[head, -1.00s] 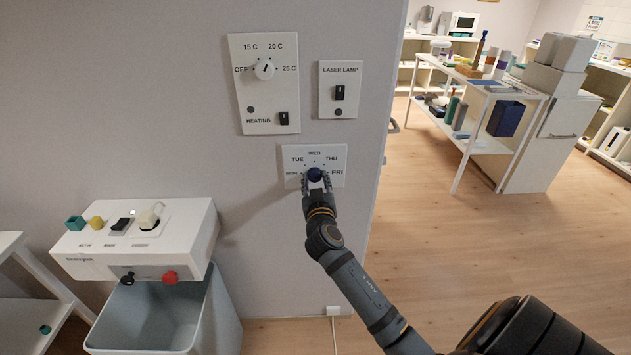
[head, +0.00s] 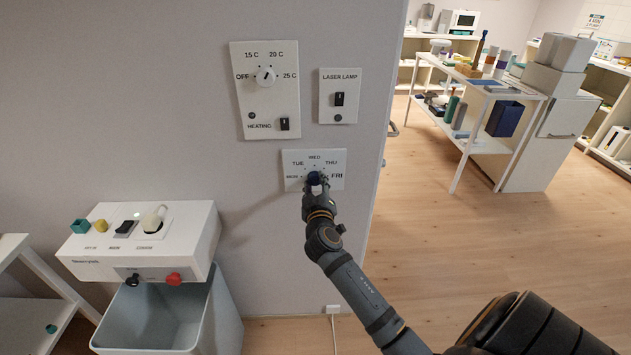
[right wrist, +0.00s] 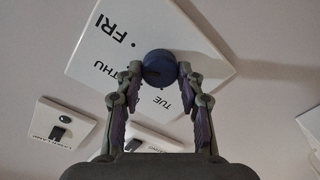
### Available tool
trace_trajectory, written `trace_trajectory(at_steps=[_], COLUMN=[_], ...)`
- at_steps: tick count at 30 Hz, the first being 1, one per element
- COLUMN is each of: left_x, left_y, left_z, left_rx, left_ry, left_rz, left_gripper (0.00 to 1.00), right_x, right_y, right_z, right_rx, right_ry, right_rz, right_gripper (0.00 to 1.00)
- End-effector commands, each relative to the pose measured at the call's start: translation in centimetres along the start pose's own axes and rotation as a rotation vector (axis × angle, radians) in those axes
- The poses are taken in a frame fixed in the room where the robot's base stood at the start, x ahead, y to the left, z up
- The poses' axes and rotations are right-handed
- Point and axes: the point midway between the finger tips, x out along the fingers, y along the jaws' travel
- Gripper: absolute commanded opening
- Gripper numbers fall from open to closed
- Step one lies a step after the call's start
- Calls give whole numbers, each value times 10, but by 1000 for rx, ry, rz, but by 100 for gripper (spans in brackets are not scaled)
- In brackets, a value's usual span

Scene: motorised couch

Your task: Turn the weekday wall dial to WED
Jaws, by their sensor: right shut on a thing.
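The weekday dial is a white wall plate (head: 296,160) marked MON, TUE, WED, THU and FRI around a dark blue round knob (head: 313,178). WED is at the top of the arc. In the right wrist view the plate (right wrist: 205,50) appears turned, and the knob (right wrist: 158,66) sits between my fingertips. My right gripper (head: 317,182) is shut on the knob, with one finger on each side of it. The knob's pointer cannot be made out, so its setting is unclear. My fingers hide part of the lettering in the wrist view. My left gripper is not in view.
A heating panel (head: 262,105) and a laser lamp panel (head: 347,82) are on the wall just above the dial. A white unit (head: 190,235) over a grey bin (head: 160,315) stands at lower left. Open floor and a shelved table (head: 480,145) lie right of the wall's edge.

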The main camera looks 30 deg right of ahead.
Motion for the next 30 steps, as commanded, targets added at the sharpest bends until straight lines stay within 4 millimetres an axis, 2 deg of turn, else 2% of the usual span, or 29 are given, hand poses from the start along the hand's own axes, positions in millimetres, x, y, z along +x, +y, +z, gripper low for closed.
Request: trace_trajectory(at_steps=[21, 30], left_x=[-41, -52], left_y=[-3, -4], left_z=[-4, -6], left_rx=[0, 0], left_ry=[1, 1], left_rz=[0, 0], left_gripper=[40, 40], right_x=[0, 0], right_y=[1, 0], right_z=[-3, -2], right_rx=[-672, -889], right_ry=[-29, -39], right_rz=[-6, -7], right_gripper=[6, 6])
